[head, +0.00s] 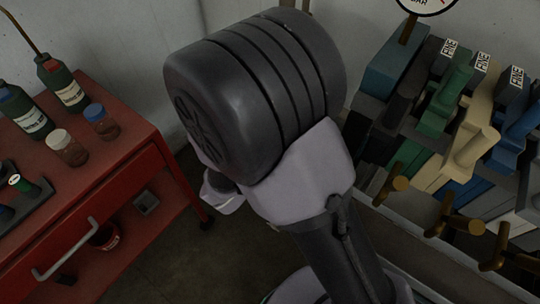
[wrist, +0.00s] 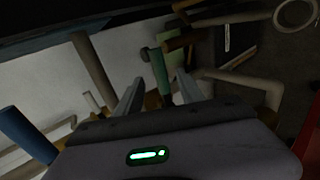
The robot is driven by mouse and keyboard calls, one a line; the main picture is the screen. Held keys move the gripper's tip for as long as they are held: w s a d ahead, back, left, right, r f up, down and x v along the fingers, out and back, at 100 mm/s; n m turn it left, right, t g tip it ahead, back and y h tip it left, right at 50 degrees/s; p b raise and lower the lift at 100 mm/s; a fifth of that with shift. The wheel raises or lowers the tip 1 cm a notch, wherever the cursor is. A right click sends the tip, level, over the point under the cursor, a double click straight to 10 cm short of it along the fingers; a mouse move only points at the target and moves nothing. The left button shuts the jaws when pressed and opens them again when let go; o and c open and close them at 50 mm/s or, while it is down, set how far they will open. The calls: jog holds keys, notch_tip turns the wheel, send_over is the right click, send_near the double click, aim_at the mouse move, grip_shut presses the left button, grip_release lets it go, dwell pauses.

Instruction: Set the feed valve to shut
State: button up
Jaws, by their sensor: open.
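A green bar (wrist: 160,70) shows beyond and between the fingertips; contact cannot be told. A blue bar (wrist: 27,135) is at the left. My own arm hides the middle of the head view and my gripper.
A red cart (head: 95,195) with bottles and jars stands at the left. Brass pipe stubs (head: 450,215) stick out below the valves. A round gauge (head: 425,3) is at the top right. Bare floor (head: 225,245) shows between cart and valves.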

jog(key=p+v, duration=0.2)
jog(key=v, duration=0.7)
jog(key=shift+s+a+p, duration=0.25)
jog(key=shift+p, duration=0.1)
jog(key=shift+r, duration=0.1)
jog(key=s+d+r+m+g, duration=0.3)
jog(key=d+r+m, duration=0.1)
jog(key=d, duration=0.3)
jog(key=s+d+r+m+g, duration=0.2)
jog(key=d+r+m+g, duration=0.25)
jog(key=d, duration=0.25)
jog(key=s+r+m+t+y, duration=0.4)
jog(key=s+r+m+y, duration=0.1)
jog(key=r+m+y, duration=0.2)
notch_tip(320, 180, up, 3)
jog(key=shift+s+a+f+y, duration=0.1)
jog(key=shift+s+a+y, duration=0.05)
jog(key=shift+a+y, duration=0.35)
